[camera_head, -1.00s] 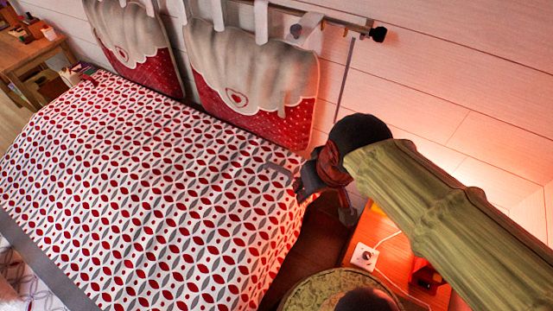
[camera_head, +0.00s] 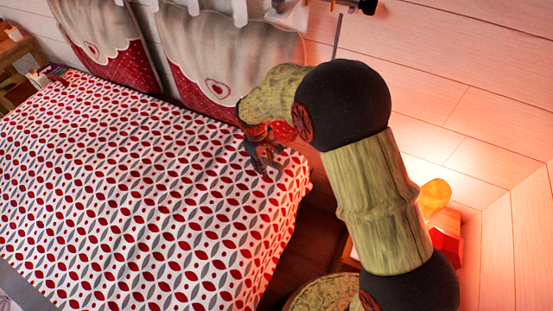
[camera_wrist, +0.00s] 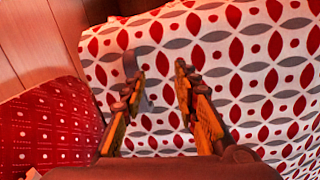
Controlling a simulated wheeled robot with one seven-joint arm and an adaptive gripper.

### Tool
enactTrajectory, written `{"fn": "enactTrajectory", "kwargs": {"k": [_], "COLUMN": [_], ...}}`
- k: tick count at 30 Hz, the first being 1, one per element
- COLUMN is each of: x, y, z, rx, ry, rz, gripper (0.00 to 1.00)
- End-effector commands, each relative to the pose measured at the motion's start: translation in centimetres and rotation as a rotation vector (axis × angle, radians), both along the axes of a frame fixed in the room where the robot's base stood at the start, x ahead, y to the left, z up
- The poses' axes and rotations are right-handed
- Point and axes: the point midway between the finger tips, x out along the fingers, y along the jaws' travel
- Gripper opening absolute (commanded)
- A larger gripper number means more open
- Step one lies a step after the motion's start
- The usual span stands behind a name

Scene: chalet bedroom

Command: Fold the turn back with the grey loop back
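The turn back is the upper part of a white bed cover (camera_head: 120,190) with red and grey leaf shapes, lying flat on the bed. My gripper (camera_head: 264,168) is low over the cover's upper right corner, close to the headboard cushions. In the wrist view, my gripper (camera_wrist: 162,80) is open, with a clear gap between its two fingers. A short grey strip, seemingly the grey loop (camera_wrist: 130,64), shows beside the left fingertip, partly behind it. I cannot tell if the finger touches it. In the head view the loop is mostly hidden by my gripper.
Two red and cream hanging cushions (camera_head: 215,65) stand at the bed's head against the plank wall (camera_head: 450,60). A glowing lamp (camera_head: 434,197) and a round green stool (camera_head: 318,296) are right of the bed. A wooden table is at far left.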

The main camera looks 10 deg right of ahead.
Motion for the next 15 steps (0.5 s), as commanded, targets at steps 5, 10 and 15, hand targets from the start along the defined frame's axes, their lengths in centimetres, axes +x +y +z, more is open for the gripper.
{"fn": "enactTrajectory", "kwargs": {"k": [5, 10, 15], "x": [4.9, 4.9, 5.1], "y": [1.0, 1.0, 0.8], "z": [2.2, 1.8, 0.3], "rx": [0.001, -0.003, -0.003], "ry": [-0.091, -0.088, -0.086], "rz": [0.147, 0.195, 0.194], "gripper": [0.30, 0.30, 0.30]}}
